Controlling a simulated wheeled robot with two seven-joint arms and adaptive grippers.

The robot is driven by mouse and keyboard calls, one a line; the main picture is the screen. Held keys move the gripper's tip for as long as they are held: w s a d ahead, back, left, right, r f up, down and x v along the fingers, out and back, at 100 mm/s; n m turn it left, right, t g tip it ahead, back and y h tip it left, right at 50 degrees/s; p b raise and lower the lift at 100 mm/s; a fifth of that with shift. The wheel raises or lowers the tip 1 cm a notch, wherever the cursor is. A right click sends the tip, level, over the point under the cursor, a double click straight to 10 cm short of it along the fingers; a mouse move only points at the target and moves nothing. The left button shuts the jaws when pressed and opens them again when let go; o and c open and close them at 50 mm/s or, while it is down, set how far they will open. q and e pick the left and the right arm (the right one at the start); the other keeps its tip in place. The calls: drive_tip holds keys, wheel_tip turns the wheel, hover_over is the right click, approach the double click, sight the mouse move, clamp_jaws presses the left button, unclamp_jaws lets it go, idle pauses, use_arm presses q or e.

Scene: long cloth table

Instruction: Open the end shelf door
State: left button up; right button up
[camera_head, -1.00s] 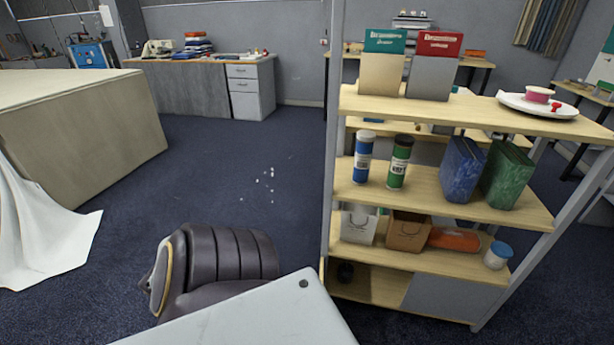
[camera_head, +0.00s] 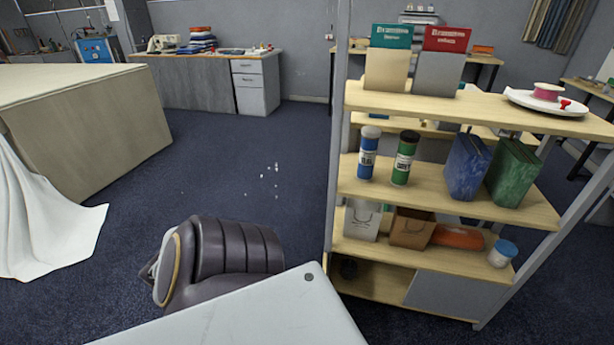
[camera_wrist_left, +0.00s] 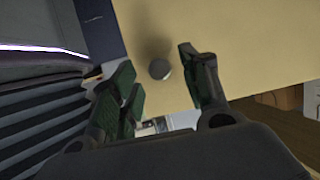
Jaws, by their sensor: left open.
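The shelf unit (camera_head: 440,185) stands at right in the head view. A grey panel (camera_head: 455,292) covers the right part of its lowest level. A pale flat panel (camera_head: 240,315) with a dark round spot fills the bottom foreground; I cannot tell whether it is the door or part of me. My left arm shows beside it, but its gripper is hidden there. In the left wrist view, my left gripper (camera_wrist_left: 165,90) is open. A small round knob (camera_wrist_left: 160,69) on a tan panel (camera_wrist_left: 245,45) appears between its fingers. I cannot tell whether they touch. My right gripper is out of view.
The shelves hold two tubes (camera_head: 385,160), books (camera_head: 488,170), bags (camera_head: 410,228) and a plate (camera_head: 540,103) with a spool. A cloth-draped table (camera_head: 90,130) stands at left. Open dark carpet (camera_head: 240,160) lies between them.

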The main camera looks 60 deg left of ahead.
use_arm(q)
drive_tip(key=v, duration=1)
drive_tip(key=shift+s, duration=0.2)
drive_tip(key=shift+a, duration=0.1)
drive_tip(key=shift+s, duration=0.1)
idle(0.4)
